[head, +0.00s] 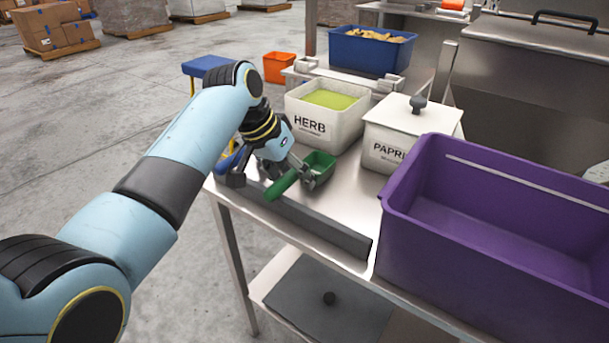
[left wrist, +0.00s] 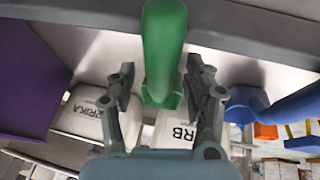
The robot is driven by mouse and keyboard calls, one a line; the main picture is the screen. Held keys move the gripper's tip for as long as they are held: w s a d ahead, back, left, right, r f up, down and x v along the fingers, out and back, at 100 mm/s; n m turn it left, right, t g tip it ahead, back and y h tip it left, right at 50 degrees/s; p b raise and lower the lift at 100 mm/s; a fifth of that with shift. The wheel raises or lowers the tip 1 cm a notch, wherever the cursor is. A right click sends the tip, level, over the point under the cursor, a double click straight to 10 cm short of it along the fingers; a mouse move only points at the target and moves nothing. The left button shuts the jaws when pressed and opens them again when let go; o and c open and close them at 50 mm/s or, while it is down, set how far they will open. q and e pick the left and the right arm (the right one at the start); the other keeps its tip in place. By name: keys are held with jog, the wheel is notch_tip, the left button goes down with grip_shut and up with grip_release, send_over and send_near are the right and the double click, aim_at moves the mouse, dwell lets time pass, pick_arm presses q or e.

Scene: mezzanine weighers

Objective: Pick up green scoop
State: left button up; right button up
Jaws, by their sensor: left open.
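The green scoop (head: 282,187) lies on the steel table, its handle toward the front edge and its bowl pointing toward the back right. My left gripper (head: 289,174) is over it, partly hiding the middle of the scoop. In the left wrist view the green scoop (left wrist: 163,45) extends between the two open fingers of my left gripper (left wrist: 162,85), with a gap visible on each side. The fingers do not appear closed on it. My right gripper is not in view.
A white HERB bin (head: 318,127) with green contents stands behind the scoop, beside a lidded white PAPRIKA bin (head: 383,148). A large purple tub (head: 470,250) fills the right side. A blue scoop (head: 232,160) lies left of my gripper. A raised dark strip (head: 310,226) edges the table front.

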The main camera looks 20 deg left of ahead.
pick_arm(q)
grip_shut()
jog(key=shift+r, duration=0.1)
dwell(0.3)
